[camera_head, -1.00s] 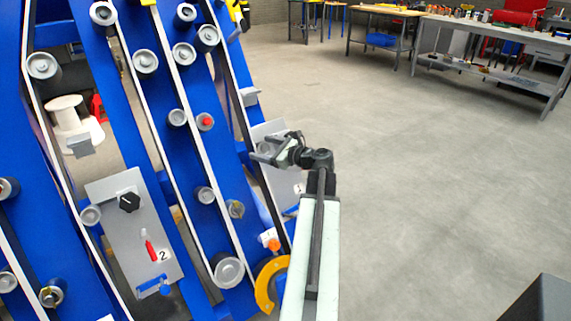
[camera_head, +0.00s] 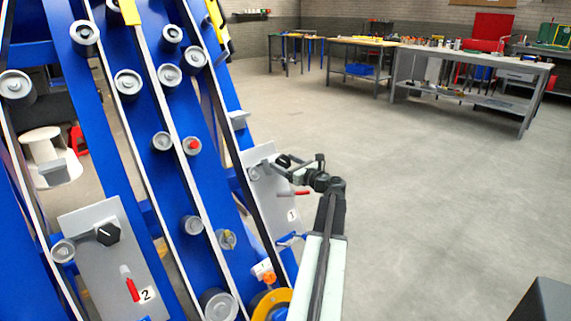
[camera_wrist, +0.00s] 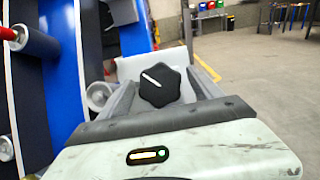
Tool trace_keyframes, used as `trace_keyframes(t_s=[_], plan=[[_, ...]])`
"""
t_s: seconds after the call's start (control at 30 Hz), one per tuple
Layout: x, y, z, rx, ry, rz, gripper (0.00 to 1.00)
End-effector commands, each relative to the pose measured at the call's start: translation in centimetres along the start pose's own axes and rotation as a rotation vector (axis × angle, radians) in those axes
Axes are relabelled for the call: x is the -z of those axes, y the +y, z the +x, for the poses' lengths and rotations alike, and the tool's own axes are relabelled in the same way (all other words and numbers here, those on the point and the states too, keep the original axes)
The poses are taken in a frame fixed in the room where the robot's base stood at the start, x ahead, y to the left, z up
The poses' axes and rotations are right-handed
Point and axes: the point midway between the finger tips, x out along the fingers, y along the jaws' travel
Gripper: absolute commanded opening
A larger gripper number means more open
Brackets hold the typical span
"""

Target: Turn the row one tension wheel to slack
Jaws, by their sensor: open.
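The row one tension wheel is a black lobed knob with a white pointer line, seen in the wrist view (camera_wrist: 160,87). The line points toward the upper left there. It stands on a grey panel marked 1 (camera_head: 287,216). My gripper (camera_wrist: 160,80) is open, one finger at each side of the knob in that view; I cannot tell whether they touch it. In the head view my gripper (camera_head: 283,167) is at the upper part of the panel and largely hides the knob.
A red-handled lever (camera_head: 301,193) sits just below my gripper on the same panel. A second panel marked 2 (camera_head: 85,232) has a similar black knob (camera_head: 108,234). Blue frames with belts and rollers fill the left. Open floor (camera_head: 430,210) lies right.

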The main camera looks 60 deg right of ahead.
Motion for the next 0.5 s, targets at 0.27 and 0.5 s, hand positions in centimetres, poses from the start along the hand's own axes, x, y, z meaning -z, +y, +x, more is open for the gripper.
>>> trace_keyframes(t_s=[0.27, 0.5], plan=[[0.01, 0.0, 0.25, 0.0, 0.0, 0.0, 0.75], [0.01, -0.03, 0.2, 0.0, 0.0, 0.0, 0.12]])
